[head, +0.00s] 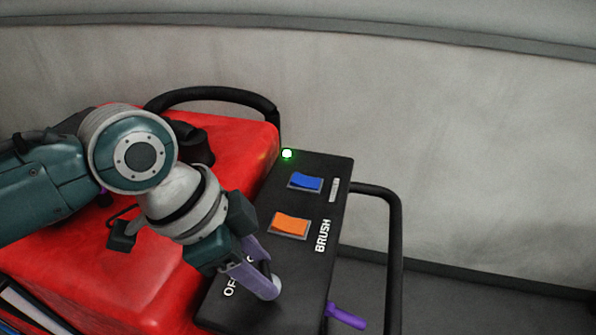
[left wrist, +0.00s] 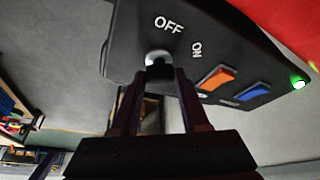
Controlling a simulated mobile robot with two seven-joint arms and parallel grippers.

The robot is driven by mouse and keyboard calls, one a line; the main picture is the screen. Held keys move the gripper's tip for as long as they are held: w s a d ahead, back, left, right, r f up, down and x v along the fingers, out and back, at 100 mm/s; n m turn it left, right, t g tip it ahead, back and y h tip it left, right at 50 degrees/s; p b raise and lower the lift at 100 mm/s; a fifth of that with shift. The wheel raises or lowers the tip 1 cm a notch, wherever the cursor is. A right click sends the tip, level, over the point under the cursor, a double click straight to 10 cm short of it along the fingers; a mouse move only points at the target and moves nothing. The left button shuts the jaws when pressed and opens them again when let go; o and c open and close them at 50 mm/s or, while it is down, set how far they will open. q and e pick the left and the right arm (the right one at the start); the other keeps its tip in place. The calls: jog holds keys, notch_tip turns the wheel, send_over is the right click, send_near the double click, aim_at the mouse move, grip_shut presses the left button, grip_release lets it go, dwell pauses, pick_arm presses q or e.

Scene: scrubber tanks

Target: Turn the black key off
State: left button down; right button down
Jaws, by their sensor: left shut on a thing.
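The black control panel (head: 312,182) sits on the red machine, with OFF and ON lettering by the key switch. My left gripper (head: 265,280) is over the near part of the panel, with its purple fingers shut on the black key (head: 264,268). The fingers hide most of the key, so its exact angle cannot be told. In the left wrist view, the fingertips (left wrist: 159,72) meet at the pale round key switch (left wrist: 157,57), just below the OFF lettering. My right gripper is not in view.
A blue rocker switch (head: 306,182) and an orange rocker switch (head: 290,224) are on the panel, near a lit green lamp (head: 287,154). A black handle bar (head: 394,250) curves along the right side. A purple rod (head: 345,316) sticks out below the panel.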

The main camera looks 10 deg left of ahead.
pick_arm(q)
jog(key=shift+s+r+n+p, duration=0.1)
jog(key=shift+r+n+p, duration=0.15)
jog(key=shift+n+p, duration=0.8)
jog(key=n+p, duration=0.2)
jog(key=n+t+y+p, duration=0.1)
jog(key=n+p, duration=0.1)
jog(key=shift+s+d+t+y, duration=0.1)
jog(key=shift+d+t+y, duration=0.1)
jog(key=shift+t+y, duration=0.1)
jog(key=n+y+p, duration=0.1)
jog(key=n, duration=0.1)
jog(key=shift+d+f+n+p, duration=0.1)
jog(key=shift+n+p, duration=0.25)
jog(key=shift+f+n+t+y+p, duration=0.1)
jog(key=shift+n+t+y+p, duration=0.4)
jog(key=shift+n, duration=1)
jog(key=shift+c, duration=2)
grip_release()
